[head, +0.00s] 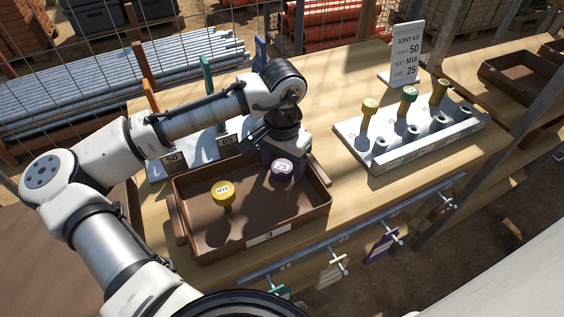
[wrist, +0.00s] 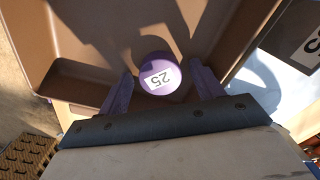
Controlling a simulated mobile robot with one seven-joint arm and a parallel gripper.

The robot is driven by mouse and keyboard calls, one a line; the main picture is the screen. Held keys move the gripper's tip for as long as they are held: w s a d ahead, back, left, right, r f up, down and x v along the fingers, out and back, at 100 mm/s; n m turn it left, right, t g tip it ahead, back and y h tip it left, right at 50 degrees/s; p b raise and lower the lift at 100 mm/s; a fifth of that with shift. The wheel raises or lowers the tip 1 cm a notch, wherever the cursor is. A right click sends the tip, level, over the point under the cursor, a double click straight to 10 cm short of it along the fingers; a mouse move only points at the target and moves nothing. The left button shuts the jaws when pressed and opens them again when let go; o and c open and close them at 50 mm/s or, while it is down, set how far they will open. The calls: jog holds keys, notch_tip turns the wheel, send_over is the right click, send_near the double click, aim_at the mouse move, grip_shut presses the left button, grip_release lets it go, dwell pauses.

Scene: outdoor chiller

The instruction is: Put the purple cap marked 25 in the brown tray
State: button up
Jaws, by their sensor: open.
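The purple cap marked 25 (head: 282,170) is in the brown tray (head: 205,245), near its back right part. In the wrist view the cap (wrist: 158,74) shows its label between and just beyond my fingertips. My gripper (wrist: 160,82) is open, with one purple finger on each side of the cap and visible gaps to it. In the head view my arm reaches over the tray's back edge, and my gripper (head: 275,155) is partly hidden behind the cap and under the wrist. A yellow-topped bolt marked M16 (head: 222,192) also stands in the tray, to the left.
A grey rack (head: 410,140) with several coloured-top bolts stands right of the tray. Behind it is a sign reading "JOINT KIT" (head: 406,55). A stand marked 50 and 65 (head: 190,150) is behind the tray. Clamps and tags hang along the front rail (head: 340,240).

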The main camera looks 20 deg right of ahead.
aim_at(282, 167)
notch_tip(282, 167, up, 12)
jog(key=p, duration=0.8)
jog(key=shift+p, duration=0.3)
